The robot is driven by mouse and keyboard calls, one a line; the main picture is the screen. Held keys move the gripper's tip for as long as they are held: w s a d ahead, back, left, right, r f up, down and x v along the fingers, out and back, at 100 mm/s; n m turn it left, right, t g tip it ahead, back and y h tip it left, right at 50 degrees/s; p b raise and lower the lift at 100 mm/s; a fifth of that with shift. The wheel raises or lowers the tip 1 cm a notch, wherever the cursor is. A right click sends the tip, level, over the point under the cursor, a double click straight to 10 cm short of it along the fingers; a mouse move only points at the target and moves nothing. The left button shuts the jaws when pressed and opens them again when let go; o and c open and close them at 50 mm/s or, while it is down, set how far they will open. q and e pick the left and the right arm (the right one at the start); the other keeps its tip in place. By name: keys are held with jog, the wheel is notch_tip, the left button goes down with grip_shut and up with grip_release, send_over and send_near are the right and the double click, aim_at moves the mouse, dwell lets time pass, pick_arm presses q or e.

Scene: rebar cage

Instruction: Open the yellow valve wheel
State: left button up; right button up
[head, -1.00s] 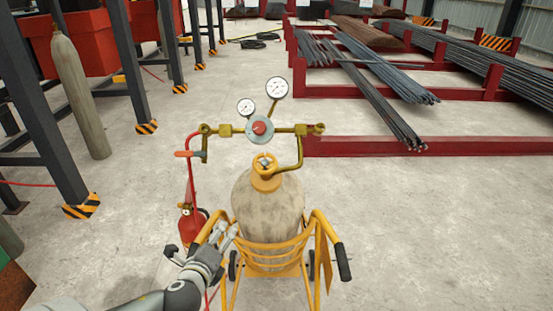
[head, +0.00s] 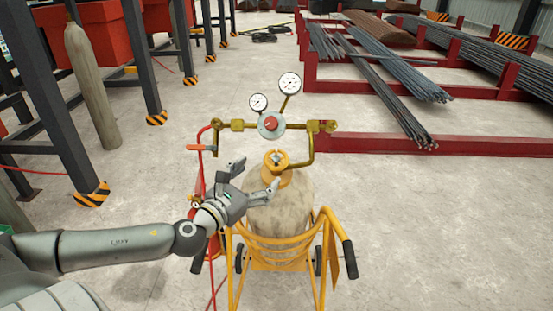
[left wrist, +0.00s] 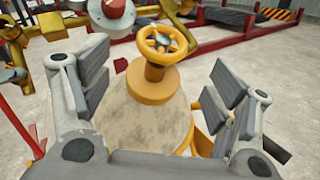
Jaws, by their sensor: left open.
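The yellow valve wheel (head: 275,159) sits on top of the pale, worn gas cylinder (head: 280,214), which stands in a yellow cart. In the left wrist view the wheel (left wrist: 163,44) is ahead of my fingers, above the cylinder's yellow collar, and nothing touches it. My left gripper (head: 256,173) is open and empty, just left of and in front of the wheel. Its two fingers (left wrist: 160,95) show at either side in the left wrist view, with the cylinder top between them. My right gripper does not show.
A brass regulator bar with a red knob (head: 270,123) and two gauges (head: 289,83) rises behind the wheel. A red hose runs down the left side. The cart's yellow frame (head: 328,255) surrounds the cylinder. Rebar racks stand behind; open floor lies to the right.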

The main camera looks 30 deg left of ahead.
aim_at(273, 162)
pick_arm(q)
jog(key=w+p, duration=0.2)
jog(key=w, duration=0.5)
jog(key=shift+r+p, duration=0.15)
jog(key=shift+p, duration=0.25)
jog(key=shift+w, duration=0.7)
jog(key=shift+w+d+p, duration=0.1)
jog(key=shift+w+p, duration=0.2)
jog(key=shift+w, duration=0.05)
jog(key=c, duration=1.1)
jog(key=shift+o, duration=0.2)
